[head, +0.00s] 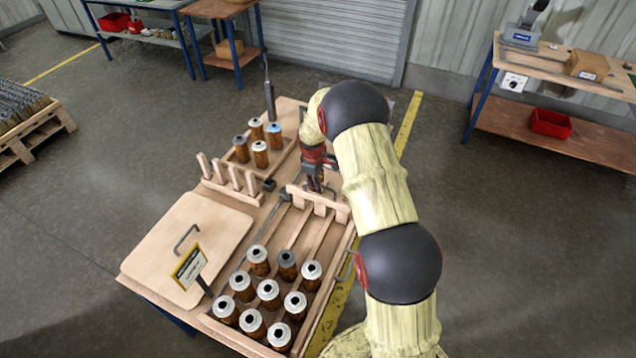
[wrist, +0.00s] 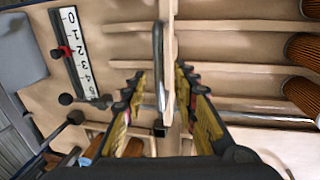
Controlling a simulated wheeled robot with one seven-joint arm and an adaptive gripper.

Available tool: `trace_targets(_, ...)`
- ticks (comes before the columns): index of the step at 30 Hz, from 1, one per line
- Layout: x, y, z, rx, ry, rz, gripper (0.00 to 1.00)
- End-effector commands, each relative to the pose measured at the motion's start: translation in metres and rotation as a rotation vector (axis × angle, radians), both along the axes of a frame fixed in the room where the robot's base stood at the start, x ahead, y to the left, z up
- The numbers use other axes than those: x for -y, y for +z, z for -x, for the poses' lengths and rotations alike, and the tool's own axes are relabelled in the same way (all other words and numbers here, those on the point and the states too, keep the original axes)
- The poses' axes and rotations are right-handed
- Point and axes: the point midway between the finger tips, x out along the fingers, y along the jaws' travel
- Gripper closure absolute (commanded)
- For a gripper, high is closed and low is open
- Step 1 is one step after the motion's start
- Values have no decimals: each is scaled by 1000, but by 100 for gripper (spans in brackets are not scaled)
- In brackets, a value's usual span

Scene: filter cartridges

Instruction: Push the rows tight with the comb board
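The comb board (head: 322,206) stands upright across the far end of a wooden tray (head: 338,250) with its teeth down between the lanes. In the wrist view the board (wrist: 171,40) shows edge-on, with a grey metal handle (wrist: 158,60) beside it. My gripper (head: 314,182) is at the board; in the wrist view its two fingers (wrist: 160,85) are apart, one on each side of the handle, with gaps showing. Brown cartridges with silver tops (head: 268,290) stand in three rows at the tray's near end, apart from the board. One top (head: 287,259) looks darker.
A smaller tray (head: 285,150) with several cartridges (head: 260,152) stands at the back. A pegged wooden rack (head: 228,182), a lid-like board with a handle (head: 205,230) and a yellow sign (head: 188,266) lie left of the tray. A number scale (wrist: 78,50) shows in the wrist view.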

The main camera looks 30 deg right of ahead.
Motion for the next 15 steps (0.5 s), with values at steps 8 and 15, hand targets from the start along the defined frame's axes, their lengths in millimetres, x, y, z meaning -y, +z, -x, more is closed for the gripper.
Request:
trace_targets(8,0,0,0,0,0,0,77)
trace_targets(15,0,1,0,0,0,0,91)
